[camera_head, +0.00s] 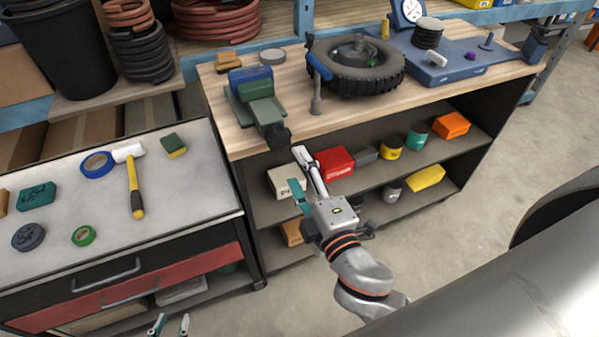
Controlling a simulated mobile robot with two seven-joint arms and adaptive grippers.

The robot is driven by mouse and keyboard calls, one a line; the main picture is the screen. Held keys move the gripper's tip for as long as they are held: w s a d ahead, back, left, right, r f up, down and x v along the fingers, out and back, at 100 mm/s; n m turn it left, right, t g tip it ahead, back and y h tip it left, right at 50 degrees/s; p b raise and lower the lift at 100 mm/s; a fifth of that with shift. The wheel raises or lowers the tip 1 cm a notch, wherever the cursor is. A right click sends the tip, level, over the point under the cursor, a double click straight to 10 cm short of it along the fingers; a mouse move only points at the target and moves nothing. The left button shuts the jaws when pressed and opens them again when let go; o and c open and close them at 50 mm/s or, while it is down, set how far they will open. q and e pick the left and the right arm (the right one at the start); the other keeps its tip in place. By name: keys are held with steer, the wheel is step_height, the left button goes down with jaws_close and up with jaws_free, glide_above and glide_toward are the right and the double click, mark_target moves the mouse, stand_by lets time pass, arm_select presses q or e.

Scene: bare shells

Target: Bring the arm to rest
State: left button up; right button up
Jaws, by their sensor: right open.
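My right arm comes in from the lower right. Its right gripper (297,167) is in front of the workbench's shelves, below the green vise (262,106). Its jaws are apart, with nothing seen between them. From this view I cannot tell how far it is from the bench or the boxes behind it. My left gripper (171,325) shows only as two fingertips at the bottom edge, in front of the drawer cabinet. The fingertips are apart with nothing between them. The rest of the left arm is out of view.
The wooden workbench (300,124) carries the vise, a tire (340,75) and a blue tray. Boxes and cans fill its shelves. The cabinet (65,262) at left holds a mallet (135,190), tape rolls and a sponge. Grey floor (445,225) is open at right.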

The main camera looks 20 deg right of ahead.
steer(key=shift+s, duration=0.15)
stand_by(0.4)
steer(key=s+d+f+m+g+y, duration=0.1)
steer(key=s+f+m+g, duration=0.2)
steer(key=f, duration=1.1)
steer(key=s+d+f+m+g+y, duration=0.1)
steer(key=s+f+m+g, duration=0.3)
steer(key=f, duration=1.1)
steer(key=s+d+m, duration=0.1)
steer(key=s+m, duration=0.2)
steer(key=m, duration=0.2)
steer(key=shift+s, duration=0.15)
